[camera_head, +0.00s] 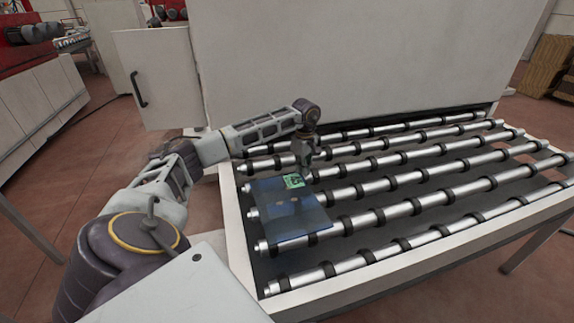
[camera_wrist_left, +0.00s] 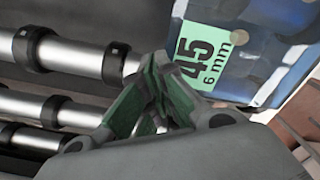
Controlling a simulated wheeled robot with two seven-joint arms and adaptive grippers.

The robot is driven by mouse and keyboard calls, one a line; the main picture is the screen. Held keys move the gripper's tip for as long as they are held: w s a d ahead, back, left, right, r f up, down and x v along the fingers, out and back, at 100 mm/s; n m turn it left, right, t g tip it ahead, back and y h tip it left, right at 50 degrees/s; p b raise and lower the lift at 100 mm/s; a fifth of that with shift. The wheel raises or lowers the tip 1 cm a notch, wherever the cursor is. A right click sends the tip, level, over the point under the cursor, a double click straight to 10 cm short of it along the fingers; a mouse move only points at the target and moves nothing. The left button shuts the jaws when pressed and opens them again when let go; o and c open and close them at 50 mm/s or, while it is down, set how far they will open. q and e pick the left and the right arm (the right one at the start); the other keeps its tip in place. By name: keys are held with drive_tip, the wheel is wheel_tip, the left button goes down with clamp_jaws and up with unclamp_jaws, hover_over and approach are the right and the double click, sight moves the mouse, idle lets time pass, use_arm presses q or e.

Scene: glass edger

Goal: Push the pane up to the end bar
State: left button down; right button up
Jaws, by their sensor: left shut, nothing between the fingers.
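The pane (camera_head: 290,217) is a dark bluish, see-through sheet lying flat on the rollers at the left end of the roller table. It bears a green label (camera_head: 293,181), which reads "45 6 mm" in the left wrist view (camera_wrist_left: 205,55). My left gripper (camera_head: 304,172) points down at the pane's far edge, near the label. Its green-padded fingers (camera_wrist_left: 155,98) are shut and empty, close to the pane's edge; I cannot tell whether they touch it. I cannot single out the end bar for certain. My right gripper is not in view.
The roller table has several metal rollers (camera_head: 400,215) with black rings inside a pale frame (camera_head: 236,235). The rollers right of the pane are clear. A large pale machine housing (camera_head: 350,60) stands behind, with a black-handled door (camera_head: 160,80) at its left.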

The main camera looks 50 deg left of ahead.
use_arm(q)
drive_tip(key=shift+f, duration=0.45)
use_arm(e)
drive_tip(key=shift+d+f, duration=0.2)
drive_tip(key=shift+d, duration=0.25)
use_arm(q)
drive_tip(key=shift+r, duration=0.3)
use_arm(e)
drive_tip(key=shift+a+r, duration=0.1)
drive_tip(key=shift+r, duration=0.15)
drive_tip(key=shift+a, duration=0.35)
use_arm(q)
drive_tip(key=shift+w+a, duration=0.45)
drive_tip(key=shift+a, duration=0.4)
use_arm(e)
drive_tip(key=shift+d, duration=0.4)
use_arm(q)
drive_tip(key=shift+w+a, duration=0.2)
drive_tip(key=shift+a, duration=0.15)
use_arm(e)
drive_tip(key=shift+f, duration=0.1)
use_arm(q)
drive_tip(key=shift+w+a, duration=0.2)
drive_tip(key=shift+a, duration=0.15)
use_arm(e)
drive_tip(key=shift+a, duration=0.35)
use_arm(q)
drive_tip(key=shift+w+a, duration=0.1)
drive_tip(key=shift+a, duration=0.15)
